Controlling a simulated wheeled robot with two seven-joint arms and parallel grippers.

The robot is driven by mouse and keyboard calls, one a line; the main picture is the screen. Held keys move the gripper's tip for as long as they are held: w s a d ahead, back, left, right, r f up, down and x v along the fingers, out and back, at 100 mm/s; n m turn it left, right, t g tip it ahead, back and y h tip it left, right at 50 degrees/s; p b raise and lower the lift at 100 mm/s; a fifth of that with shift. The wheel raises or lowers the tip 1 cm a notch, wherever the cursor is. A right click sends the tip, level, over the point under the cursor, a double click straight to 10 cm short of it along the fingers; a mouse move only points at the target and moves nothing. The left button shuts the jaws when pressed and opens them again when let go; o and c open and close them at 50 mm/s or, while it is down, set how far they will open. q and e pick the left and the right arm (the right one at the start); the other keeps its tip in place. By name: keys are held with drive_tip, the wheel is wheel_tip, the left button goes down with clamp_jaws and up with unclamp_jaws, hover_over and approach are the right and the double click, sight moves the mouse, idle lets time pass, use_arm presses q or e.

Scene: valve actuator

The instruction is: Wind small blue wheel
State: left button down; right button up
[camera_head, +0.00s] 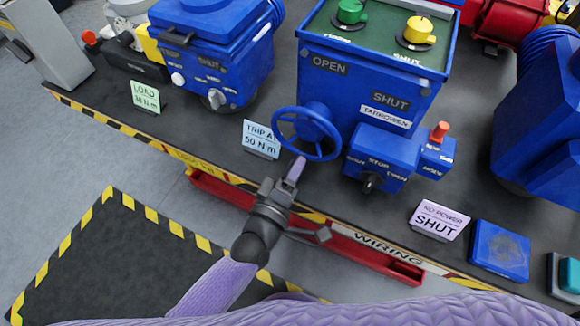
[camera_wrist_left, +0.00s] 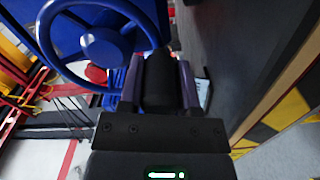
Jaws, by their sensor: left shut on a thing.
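The small blue wheel (camera_head: 306,134) is a spoked handwheel on the front of a blue actuator box marked OPEN and SHUT (camera_head: 372,75). In the left wrist view the wheel (camera_wrist_left: 104,46) fills the upper left, just beyond the fingers. My left gripper (camera_head: 297,166) reaches up to the wheel's lower rim. In the left wrist view its two purple fingers (camera_wrist_left: 158,75) are shut on a dark, upright cylinder (camera_wrist_left: 160,82), apparently the wheel's handle; the contact is partly hidden in the head view. My right gripper is out of view.
A blue card marked TRIP A 50 Nm (camera_head: 261,139) stands left of the wheel. A small blue box with a black knob (camera_head: 380,158) is close on its right. A red rail (camera_head: 350,245) runs along the bench's striped front edge, under my arm.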

use_arm(q)
drive_tip(key=shift+s+d+f+n, duration=0.1)
drive_tip(key=shift+s+n, duration=0.05)
drive_tip(key=shift+n, duration=0.15)
drive_tip(key=shift+c, duration=1.5)
unclamp_jaws()
drive_tip(key=p+v, duration=0.1)
drive_tip(key=v, duration=0.9)
drive_tip(key=s+a+f+m+g+y, duration=0.2)
drive_tip(key=s+a+f+m+g, duration=0.15)
drive_tip(key=f, duration=0.45)
drive_tip(key=s+a+f+m+g+y, duration=0.2)
drive_tip(key=s+a+f+g, duration=0.15)
drive_tip(key=f, duration=0.35)
drive_tip(key=s+a+f+m+g+y, duration=0.25)
drive_tip(key=a+f, duration=0.25)
drive_tip(key=f, duration=0.3)
drive_tip(key=s+a+f+m+g+y, duration=0.1)
drive_tip(key=s+a+f+m+g, duration=0.1)
drive_tip(key=s, duration=0.5)
drive_tip(key=s+a+f+m+g+y, duration=0.1)
drive_tip(key=s+a+f+g, duration=0.1)
drive_tip(key=s, duration=0.5)
drive_tip(key=shift+s+a+f+m+g+y, duration=0.2)
drive_tip(key=shift+s+f+m+g+y, duration=0.2)
drive_tip(key=shift+f+g, duration=0.3)
